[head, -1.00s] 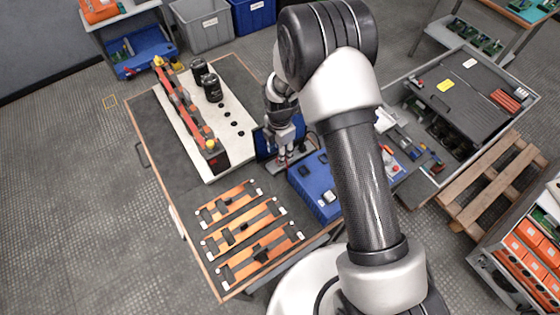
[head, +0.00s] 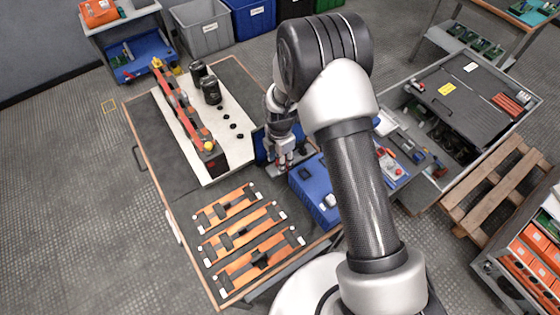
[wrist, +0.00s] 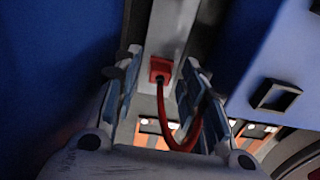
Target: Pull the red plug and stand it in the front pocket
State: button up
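The red plug (wrist: 161,69) sits on a grey strip in the wrist view, and a red cable (wrist: 184,140) loops from it back between my fingers. My gripper (wrist: 162,84) is open, with one finger on either side of the plug and visible gaps to it. In the head view my gripper (head: 284,163) points down beside the blue box (head: 313,190); the plug is hard to make out there. A square black-rimmed pocket (wrist: 274,96) shows on the blue surface at the right of the wrist view. I cannot tell whether it is the front pocket.
A blue wall (wrist: 50,80) stands close on the left of the wrist view. Orange-and-black bars (head: 240,225) lie on the table's front. A white board (head: 222,145) with black capacitors (head: 211,91) and a red-and-black rail (head: 180,105) lies behind them.

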jog(key=shift+c, duration=0.3)
dwell(0.4)
grip_shut()
jog(key=shift+r, duration=0.1)
dwell(0.5)
jog(key=shift+r+p, duration=1.9)
jog(key=shift+r, duration=1.05)
